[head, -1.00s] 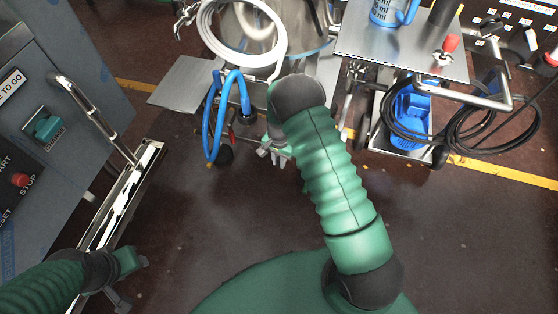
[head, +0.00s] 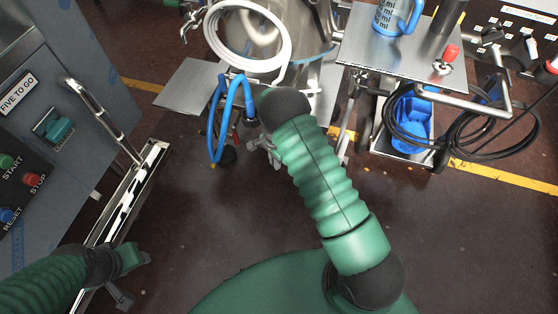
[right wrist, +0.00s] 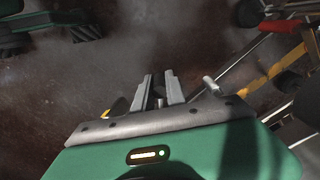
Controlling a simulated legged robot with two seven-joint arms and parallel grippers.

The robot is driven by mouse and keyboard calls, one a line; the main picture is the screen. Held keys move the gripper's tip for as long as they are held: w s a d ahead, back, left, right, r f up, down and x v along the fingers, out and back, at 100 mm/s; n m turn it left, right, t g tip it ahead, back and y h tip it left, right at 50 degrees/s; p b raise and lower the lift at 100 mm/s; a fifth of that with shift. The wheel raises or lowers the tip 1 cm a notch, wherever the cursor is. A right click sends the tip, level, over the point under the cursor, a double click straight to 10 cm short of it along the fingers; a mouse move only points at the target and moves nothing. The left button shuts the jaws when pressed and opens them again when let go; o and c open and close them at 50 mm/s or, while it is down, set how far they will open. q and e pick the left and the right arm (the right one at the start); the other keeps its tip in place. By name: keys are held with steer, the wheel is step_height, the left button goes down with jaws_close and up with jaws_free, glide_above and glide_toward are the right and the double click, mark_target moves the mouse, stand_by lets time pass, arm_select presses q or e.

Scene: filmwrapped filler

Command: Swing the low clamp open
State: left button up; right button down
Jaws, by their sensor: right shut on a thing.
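My right gripper (head: 264,146) is at the low front of the filler, mostly behind its own dark wrist. In the right wrist view its two grey fingers (right wrist: 160,90) are close together, shut on a small metal part low between them. That part is mostly hidden, and I cannot make out the whole low clamp. A short metal pin (right wrist: 211,85) shows just right of the fingers. My left gripper (head: 133,272) hangs at the lower left beside the grey cabinet, far from the filler. Its opening is not clear.
The grey cabinet (head: 60,75) with its handle stands left. Blue hoses (head: 216,125) hang just left of my right gripper. A steel table (head: 385,55) and a cart with a blue bin (head: 412,118) stand right. The floor between is clear.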

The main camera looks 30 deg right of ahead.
steer(key=w+m+b, duration=0.3)
steer(key=w+m, duration=0.4)
steer(key=m, duration=0.6)
steer(key=shift+w, duration=0.35)
steer(key=shift+w+r, duration=0.1)
steer(key=c, duration=1.4)
jaws_free()
steer(key=shift+o, duration=0.2)
steer(key=shift+d, duration=0.1)
